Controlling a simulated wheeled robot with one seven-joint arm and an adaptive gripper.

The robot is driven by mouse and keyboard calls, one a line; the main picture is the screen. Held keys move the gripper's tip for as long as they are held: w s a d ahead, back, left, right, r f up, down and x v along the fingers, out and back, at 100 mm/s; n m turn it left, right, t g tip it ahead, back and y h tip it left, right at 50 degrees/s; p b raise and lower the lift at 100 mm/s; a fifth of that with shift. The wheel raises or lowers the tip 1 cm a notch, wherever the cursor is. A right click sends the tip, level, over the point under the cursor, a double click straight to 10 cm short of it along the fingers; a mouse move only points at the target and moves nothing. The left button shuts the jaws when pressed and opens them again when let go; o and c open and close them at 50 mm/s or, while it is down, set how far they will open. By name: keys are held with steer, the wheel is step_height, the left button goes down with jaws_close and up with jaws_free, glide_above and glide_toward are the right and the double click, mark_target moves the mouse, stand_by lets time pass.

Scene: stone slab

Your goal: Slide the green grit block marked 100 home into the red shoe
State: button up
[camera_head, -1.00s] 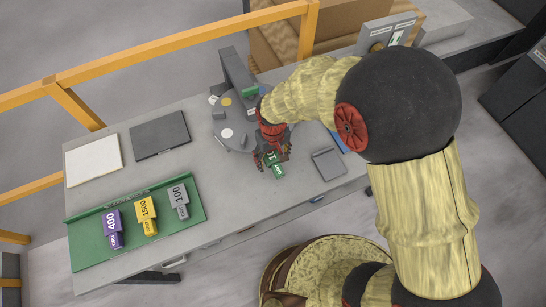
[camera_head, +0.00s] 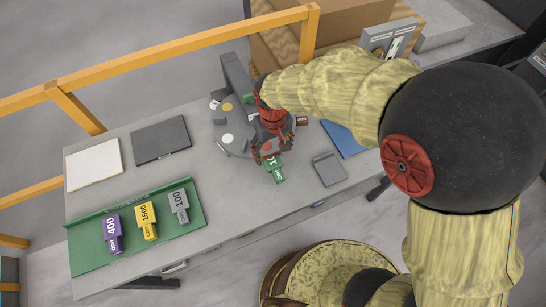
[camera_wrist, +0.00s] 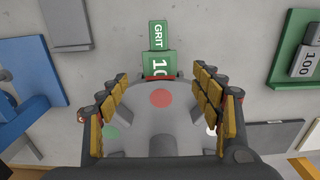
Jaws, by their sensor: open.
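The green grit block (camera_wrist: 157,38) lies flat in the wrist view, its narrow end marked GRIT and its wider end showing "10", with the last digit cut off. A thin red edge, which looks like the red shoe (camera_wrist: 161,77), shows at the block's wide end by the grey disc's rim. I cannot tell how far the block is in it. My gripper (camera_wrist: 159,79) is open, its fingers spread on both sides of that end, without visible contact. In the head view my gripper (camera_head: 269,153) is just above the green block (camera_head: 277,172) and hides the shoe.
The round grey disc (camera_wrist: 180,125) carries coloured spots and a grey upright (camera_head: 236,76). A green tray (camera_head: 85,258) holds purple, yellow and grey blocks at the left.

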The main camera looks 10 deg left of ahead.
steer(key=shift+r, duration=1.75)
steer(key=shift+c, duration=0.3)
